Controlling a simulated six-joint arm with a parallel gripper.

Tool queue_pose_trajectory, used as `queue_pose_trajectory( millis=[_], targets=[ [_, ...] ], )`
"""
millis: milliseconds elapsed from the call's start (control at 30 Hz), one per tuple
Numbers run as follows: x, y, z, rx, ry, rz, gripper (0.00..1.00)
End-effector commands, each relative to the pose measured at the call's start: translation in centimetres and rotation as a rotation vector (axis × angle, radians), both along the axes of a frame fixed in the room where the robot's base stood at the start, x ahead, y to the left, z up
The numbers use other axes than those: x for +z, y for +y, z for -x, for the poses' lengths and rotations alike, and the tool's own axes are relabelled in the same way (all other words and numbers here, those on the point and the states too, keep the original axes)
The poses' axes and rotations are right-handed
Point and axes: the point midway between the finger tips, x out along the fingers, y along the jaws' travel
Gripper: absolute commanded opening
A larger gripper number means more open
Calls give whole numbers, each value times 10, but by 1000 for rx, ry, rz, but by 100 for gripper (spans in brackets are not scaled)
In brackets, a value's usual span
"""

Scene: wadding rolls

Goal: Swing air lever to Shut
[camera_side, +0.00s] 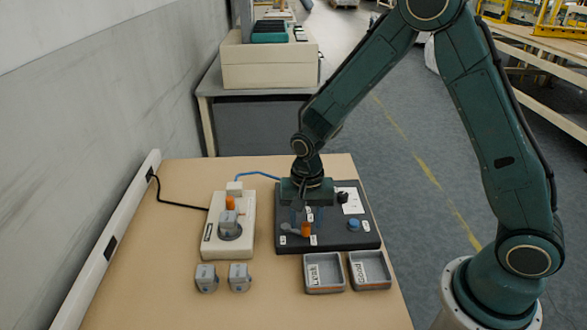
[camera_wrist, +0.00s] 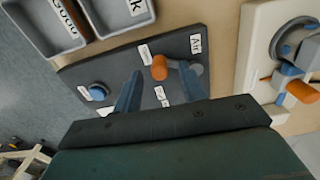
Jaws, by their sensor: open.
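The air lever has an orange handle (camera_side: 305,230) on the dark panel (camera_side: 345,236). The handle also shows in the wrist view (camera_wrist: 159,67). A grey arm joins it to a round pivot (camera_wrist: 197,69) beside the "Air" label (camera_wrist: 196,43). Two white labels, one (camera_wrist: 144,52) near the handle and another (camera_wrist: 161,95), sit on either side of it; their words are too small to read. My gripper (camera_side: 306,217) is open over the panel. In the wrist view its fingertips (camera_wrist: 160,70) stand apart on either side of the handle; contact is not clear.
A blue button (camera_side: 353,224) and a black knob (camera_side: 343,197) sit on the panel's right side. A cream unit (camera_side: 214,245) stands left, with two grey pieces (camera_side: 206,278) before it. Two grey trays (camera_side: 324,287) labelled "Leak" and "Good" lie in front of the panel.

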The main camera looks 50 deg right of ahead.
Motion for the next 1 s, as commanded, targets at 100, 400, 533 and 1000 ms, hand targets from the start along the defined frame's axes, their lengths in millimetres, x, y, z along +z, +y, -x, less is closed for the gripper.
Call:
queue_pose_trajectory(
  millis=[100,400,533,1000],
  targets=[
    [-9,0,1,0,2,1,42],
    [-15,0,0,0,1,1,42],
    [-15,0,0,0,0,0,42],
    [-15,-1,0,8,0,0,0]
  ],
)
